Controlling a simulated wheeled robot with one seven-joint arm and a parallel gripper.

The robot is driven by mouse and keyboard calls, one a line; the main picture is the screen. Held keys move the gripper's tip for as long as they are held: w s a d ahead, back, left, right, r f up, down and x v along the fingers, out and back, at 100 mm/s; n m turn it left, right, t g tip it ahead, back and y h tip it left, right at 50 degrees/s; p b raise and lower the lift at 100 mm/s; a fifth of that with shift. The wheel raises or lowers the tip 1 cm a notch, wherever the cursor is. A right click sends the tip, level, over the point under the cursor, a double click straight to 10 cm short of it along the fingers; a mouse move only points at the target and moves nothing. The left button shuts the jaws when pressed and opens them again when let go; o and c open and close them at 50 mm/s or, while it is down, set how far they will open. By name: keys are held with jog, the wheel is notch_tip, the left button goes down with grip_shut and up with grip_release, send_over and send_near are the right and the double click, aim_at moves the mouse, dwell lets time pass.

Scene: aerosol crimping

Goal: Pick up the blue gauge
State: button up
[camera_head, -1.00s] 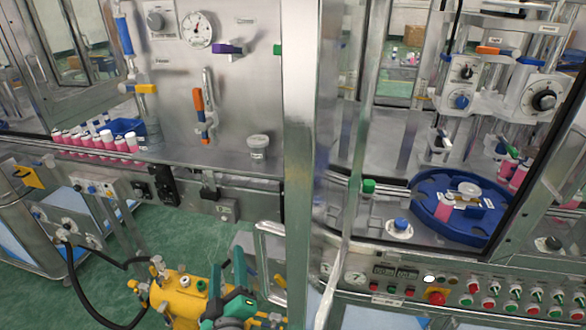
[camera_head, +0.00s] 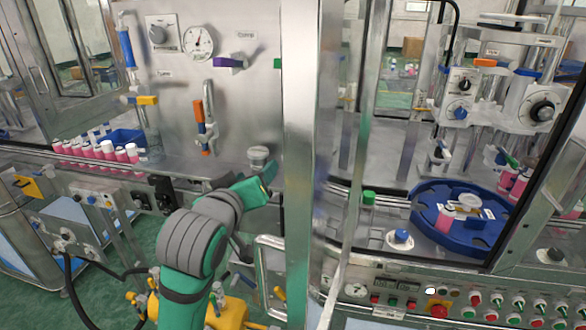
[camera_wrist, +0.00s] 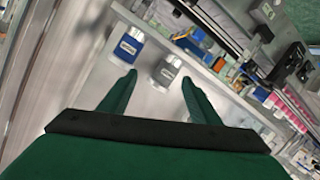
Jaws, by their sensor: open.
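A cylinder with a blue label (camera_wrist: 127,45), which fits the blue gauge, stands on the metal surface in the wrist view, above the left finger. A similar grey cylinder with a dark label (camera_wrist: 165,70) stands to its right, nearly in line with the gap between the fingers. My gripper (camera_wrist: 158,80) is open, with nothing between its green fingers. In the head view one small grey cylinder (camera_head: 258,154) shows on the ledge, just above my gripper (camera_head: 264,178). The blue-labelled one is not seen there, perhaps hidden by the metal post.
A thick metal post (camera_head: 300,150) stands just right of my gripper. Pink bottles (camera_head: 105,150) line the ledge at left. A wall panel with a dial (camera_head: 198,41) and coloured handles rises behind. A blue round tray (camera_head: 430,215) sits behind glass at right.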

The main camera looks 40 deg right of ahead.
jog(key=s+d+r+m+g+y, duration=0.2)
jog(key=s+d+r+m, duration=0.15)
jog(key=s+m, duration=0.25)
jog(key=shift+x, duration=5.15)
jog(key=shift+g, duration=0.3)
jog(key=c, duration=1.2)
